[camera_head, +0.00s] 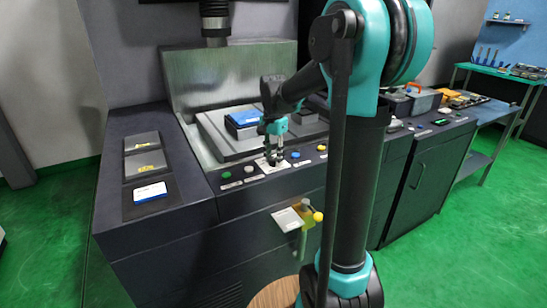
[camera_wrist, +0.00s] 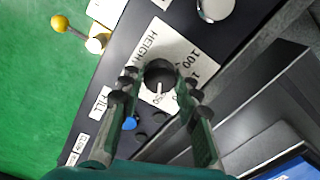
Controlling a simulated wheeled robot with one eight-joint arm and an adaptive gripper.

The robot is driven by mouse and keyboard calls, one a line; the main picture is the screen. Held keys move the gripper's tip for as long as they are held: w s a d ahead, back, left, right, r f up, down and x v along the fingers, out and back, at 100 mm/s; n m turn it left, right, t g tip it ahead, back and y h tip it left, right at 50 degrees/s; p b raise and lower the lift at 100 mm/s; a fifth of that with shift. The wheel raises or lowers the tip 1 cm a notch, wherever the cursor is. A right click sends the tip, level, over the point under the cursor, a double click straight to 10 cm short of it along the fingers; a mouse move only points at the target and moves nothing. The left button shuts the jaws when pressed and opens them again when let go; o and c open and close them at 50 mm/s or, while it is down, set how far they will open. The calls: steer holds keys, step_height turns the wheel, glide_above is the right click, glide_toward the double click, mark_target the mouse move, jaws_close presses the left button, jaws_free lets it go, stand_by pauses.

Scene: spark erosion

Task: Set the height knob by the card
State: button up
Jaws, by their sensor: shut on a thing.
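The height knob (camera_wrist: 158,73) is a round black knob with a white pointer line, on a white plate (camera_wrist: 183,42) lettered HEIGHT with printed numbers. In the wrist view the pointer runs toward the bottom of the picture; part of the scale is hidden by my fingers. My gripper (camera_wrist: 160,82) is shut on the knob, one finger on each side.
A green button (camera_head: 226,175), a blue button (camera_head: 295,154) and other controls line the panel. A blue block (camera_head: 243,119) sits on the grey plate behind. A yellow-knobbed lever (camera_head: 318,216) and white sheet (camera_head: 287,220) stick out from the front.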

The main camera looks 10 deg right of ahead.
steer(key=shift+n, duration=0.4)
steer(key=n, duration=0.4)
steer(key=shift+n, duration=0.4)
steer(key=n, duration=1.2)
steer(key=shift+n, duration=0.3)
steer(key=n, duration=0.5)
steer(key=shift+n, duration=0.4)
steer(key=o, duration=1.2)
steer(key=shift+c, duration=0.2)
steer(key=shift+r, duration=0.15)
